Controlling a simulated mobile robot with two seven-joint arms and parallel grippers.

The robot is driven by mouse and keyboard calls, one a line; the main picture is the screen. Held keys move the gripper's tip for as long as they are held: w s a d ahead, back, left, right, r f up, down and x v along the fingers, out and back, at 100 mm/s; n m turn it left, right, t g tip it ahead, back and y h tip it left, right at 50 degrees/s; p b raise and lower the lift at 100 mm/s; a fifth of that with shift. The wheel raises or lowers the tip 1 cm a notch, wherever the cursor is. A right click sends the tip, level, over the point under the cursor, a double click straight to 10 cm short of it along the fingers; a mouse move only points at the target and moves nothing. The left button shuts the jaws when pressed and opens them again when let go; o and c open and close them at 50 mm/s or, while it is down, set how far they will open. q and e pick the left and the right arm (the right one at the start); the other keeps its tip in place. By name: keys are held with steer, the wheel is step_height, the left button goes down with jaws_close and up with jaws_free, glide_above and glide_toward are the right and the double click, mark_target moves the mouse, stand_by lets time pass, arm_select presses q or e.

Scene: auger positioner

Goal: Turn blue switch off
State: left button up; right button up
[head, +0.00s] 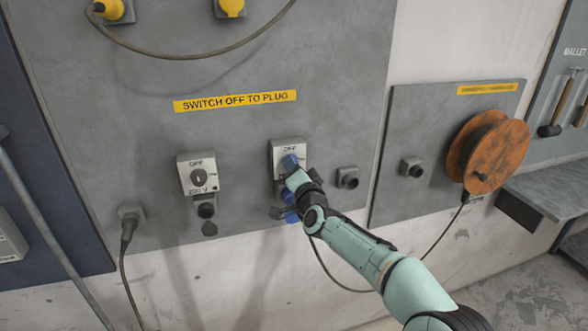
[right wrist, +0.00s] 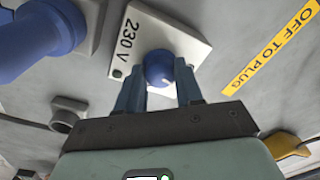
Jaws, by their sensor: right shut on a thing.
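The blue switch is a round knob (right wrist: 160,67) on a white plate (right wrist: 183,38) marked 230 V. In the head view its plate (head: 288,146), marked OFF, is on the grey panel under the yellow label. My right gripper (right wrist: 160,88) has a finger on either side of the knob and is shut on it. In the head view my right gripper (head: 290,166) covers most of the plate and knob, so the knob's setting cannot be read. My left gripper is not in view.
A blue plug (head: 290,207) sits just below the switch; it looms at the upper left in the wrist view. A grey switch (head: 198,177) is to the left, a small socket (head: 347,178) to the right. A cable reel (head: 487,152) hangs further right.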

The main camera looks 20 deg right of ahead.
steer(key=shift+r+n, duration=0.1)
steer(key=shift+n, duration=0.7)
steer(key=o, duration=1)
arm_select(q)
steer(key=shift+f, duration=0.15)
arm_select(e)
steer(key=shift+s, duration=0.1)
steer(key=shift+s, duration=0.3)
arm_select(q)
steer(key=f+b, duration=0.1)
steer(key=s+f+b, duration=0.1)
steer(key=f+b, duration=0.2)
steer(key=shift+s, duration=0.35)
arm_select(e)
steer(key=s, duration=1.2)
steer(key=shift+s+d+f, duration=0.25)
steer(key=shift+s+f, duration=0.05)
steer(key=shift+f, duration=0.05)
